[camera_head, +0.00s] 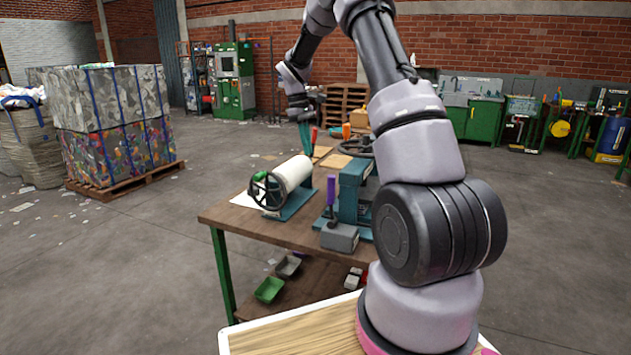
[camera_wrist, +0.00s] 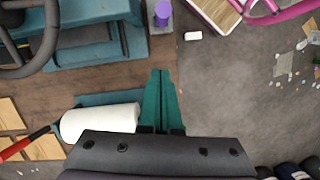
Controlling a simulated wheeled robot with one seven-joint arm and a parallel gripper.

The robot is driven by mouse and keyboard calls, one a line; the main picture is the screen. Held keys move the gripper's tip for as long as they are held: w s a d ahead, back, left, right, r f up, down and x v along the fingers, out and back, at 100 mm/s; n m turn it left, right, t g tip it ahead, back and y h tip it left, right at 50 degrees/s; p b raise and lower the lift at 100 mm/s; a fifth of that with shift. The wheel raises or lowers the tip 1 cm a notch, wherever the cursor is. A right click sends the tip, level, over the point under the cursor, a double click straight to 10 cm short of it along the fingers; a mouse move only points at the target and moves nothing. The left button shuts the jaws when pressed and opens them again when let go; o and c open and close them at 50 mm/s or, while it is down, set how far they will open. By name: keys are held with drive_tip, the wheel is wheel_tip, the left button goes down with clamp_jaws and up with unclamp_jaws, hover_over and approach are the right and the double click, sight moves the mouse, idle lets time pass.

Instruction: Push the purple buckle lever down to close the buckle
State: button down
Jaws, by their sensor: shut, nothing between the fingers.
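The purple buckle lever (camera_head: 331,190) stands upright on a grey block (camera_head: 341,237) at the near edge of the workbench. In the wrist view the lever (camera_wrist: 162,13) shows from above at the top of the picture. My gripper (camera_head: 308,153) is shut and empty, its teal fingers pointing down above the far part of the bench, beyond the lever and apart from it. In the wrist view the closed fingertips (camera_wrist: 160,73) lie below the lever in the picture, with a clear gap between. How the lever joins the block is too small to tell.
A white roll (camera_head: 293,172) with a black handwheel (camera_head: 267,191) lies left of the lever. A teal machine (camera_head: 351,190) with another handwheel stands right beside it. A red-handled tool (camera_wrist: 15,148) lies on the bench. Green and grey bins (camera_head: 269,289) sit on the lower shelf.

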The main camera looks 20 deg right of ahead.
drive_tip(key=shift+w+a+f, duration=0.1)
drive_tip(key=shift+w+f, duration=0.05)
drive_tip(key=shift+f, duration=0.1)
hover_over(332, 200)
drive_tip(key=w+a, duration=0.2)
drive_tip(key=w, duration=0.2)
drive_tip(key=shift+w+a+f+x, duration=0.2)
drive_tip(key=shift+w+a+x, duration=0.55)
drive_tip(key=shift+x, duration=4.05)
drive_tip(key=shift+w+d, duration=0.1)
drive_tip(key=shift+d, duration=0.25)
drive_tip(key=shift+d, duration=0.15)
